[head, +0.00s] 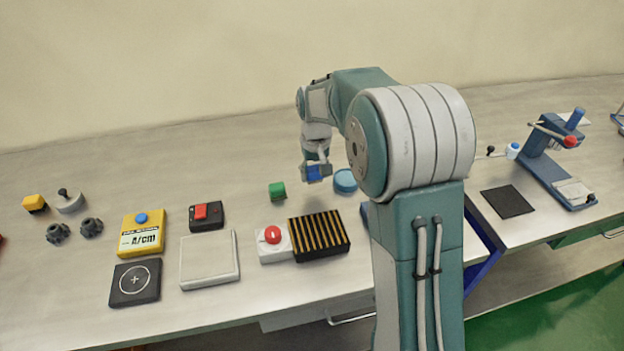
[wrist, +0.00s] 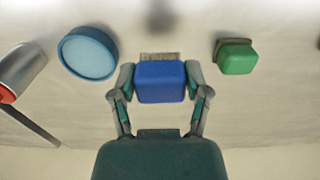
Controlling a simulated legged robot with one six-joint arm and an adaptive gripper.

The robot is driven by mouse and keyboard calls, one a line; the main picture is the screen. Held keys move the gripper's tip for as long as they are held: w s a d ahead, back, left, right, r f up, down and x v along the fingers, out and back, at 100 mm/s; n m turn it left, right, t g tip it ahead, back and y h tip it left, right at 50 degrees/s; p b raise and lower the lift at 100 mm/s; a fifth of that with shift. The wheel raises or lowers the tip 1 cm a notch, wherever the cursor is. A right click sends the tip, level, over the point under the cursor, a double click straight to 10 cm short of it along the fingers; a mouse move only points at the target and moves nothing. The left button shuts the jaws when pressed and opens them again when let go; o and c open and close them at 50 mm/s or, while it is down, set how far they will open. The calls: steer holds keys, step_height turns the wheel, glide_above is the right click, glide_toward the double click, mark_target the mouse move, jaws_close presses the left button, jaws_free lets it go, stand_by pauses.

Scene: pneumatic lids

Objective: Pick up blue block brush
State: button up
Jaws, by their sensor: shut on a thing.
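The blue block brush (wrist: 160,82) sits between the two fingers of my gripper (wrist: 161,88) in the wrist view, with pale bristles showing along its far edge. My gripper is shut on it. In the head view the blue block (head: 314,173) shows at the end of my gripper (head: 316,169), over the back part of the bench. I cannot tell exactly how far it is above the bench top.
A green block brush (head: 277,191) and a round blue lid (head: 345,181) stand on either side of my gripper. A black-and-yellow striped pad (head: 319,236) and a red button box (head: 273,241) lie nearer the front. The bench behind is clear.

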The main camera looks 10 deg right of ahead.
steer(key=s+d+r, duration=0.4)
steer(key=s+r, duration=0.4)
steer(key=s, duration=0.4)
steer(key=shift+d+r, duration=0.2)
steer(key=shift+r, duration=0.05)
steer(key=shift+o, duration=0.8)
steer(key=w+d+f, duration=0.1)
steer(key=w, duration=0.3)
steer(key=w+d+f, duration=0.1)
steer(key=w+d, duration=0.1)
steer(key=w, duration=0.2)
steer(key=w+d+f, duration=0.1)
steer(key=w+f, duration=0.1)
steer(key=w, duration=0.3)
steer(key=shift+d, duration=0.3)
steer(key=shift+w+f, duration=0.1)
steer(key=shift+f, duration=3.05)
steer(key=shift+f, duration=0.55)
